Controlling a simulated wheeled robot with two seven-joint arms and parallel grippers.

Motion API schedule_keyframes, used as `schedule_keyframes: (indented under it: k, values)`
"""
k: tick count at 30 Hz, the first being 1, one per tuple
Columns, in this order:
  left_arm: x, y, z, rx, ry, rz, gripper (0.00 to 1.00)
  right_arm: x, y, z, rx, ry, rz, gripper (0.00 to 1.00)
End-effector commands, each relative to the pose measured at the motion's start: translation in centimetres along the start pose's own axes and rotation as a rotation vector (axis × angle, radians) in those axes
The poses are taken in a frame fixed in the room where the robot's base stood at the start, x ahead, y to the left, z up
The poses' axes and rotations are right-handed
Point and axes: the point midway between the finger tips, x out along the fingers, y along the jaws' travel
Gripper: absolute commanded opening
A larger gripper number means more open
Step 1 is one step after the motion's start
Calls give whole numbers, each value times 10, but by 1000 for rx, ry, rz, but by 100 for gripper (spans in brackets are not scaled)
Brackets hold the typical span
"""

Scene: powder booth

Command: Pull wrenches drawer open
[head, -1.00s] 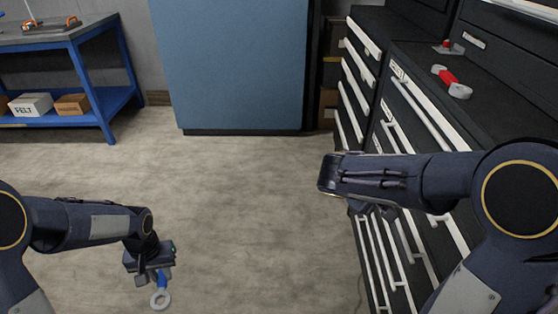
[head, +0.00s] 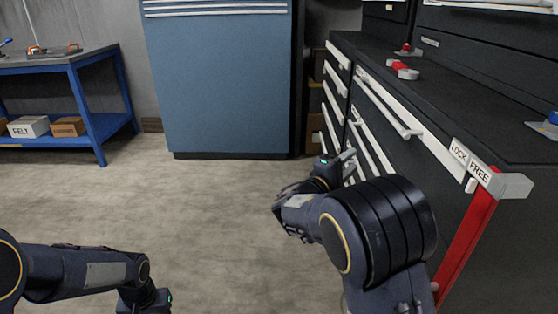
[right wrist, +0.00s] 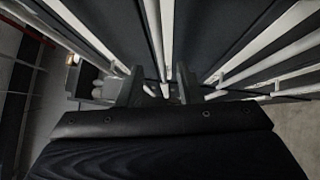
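The black drawer cabinets with long white handles run along the right of the head view. No label reading wrenches is legible, so I cannot tell which drawer it is. My right gripper (head: 343,163) is by the drawer fronts of the far cabinet section. In the right wrist view its two fingers (right wrist: 160,88) stand apart, with the end of a white handle (right wrist: 155,40) between or just beyond them. Contact cannot be made out. My left gripper (head: 145,302) is at the bottom left edge of the head view, its fingers cut off.
A LOCK/FREE sign (head: 470,160) sits above a red bar (head: 466,240) on the near cabinet. A red and grey tool (head: 403,70) lies on the cabinet top. A blue cabinet (head: 220,90) and blue workbench (head: 70,65) stand behind. The middle floor is clear.

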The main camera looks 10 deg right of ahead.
Motion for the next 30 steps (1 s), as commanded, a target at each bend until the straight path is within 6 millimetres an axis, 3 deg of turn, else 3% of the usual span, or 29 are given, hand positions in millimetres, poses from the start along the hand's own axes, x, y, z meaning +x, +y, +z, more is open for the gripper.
schedule_keyframes:
  k: [3,10,15,23,30]
  values:
    - [6,0,0,0,1,0,0,26,-2,1,1,-5,1,33]
    - [11,0,0,0,1,0,0,62,-1,1,0,-4,0,33]
    - [12,0,0,0,1,0,0,73,0,1,-1,-1,0,33]
    - [12,0,0,0,1,0,0,74,0,1,-1,0,-1,33]
    - [12,0,0,0,1,0,0,74,0,1,-1,-1,-1,5]
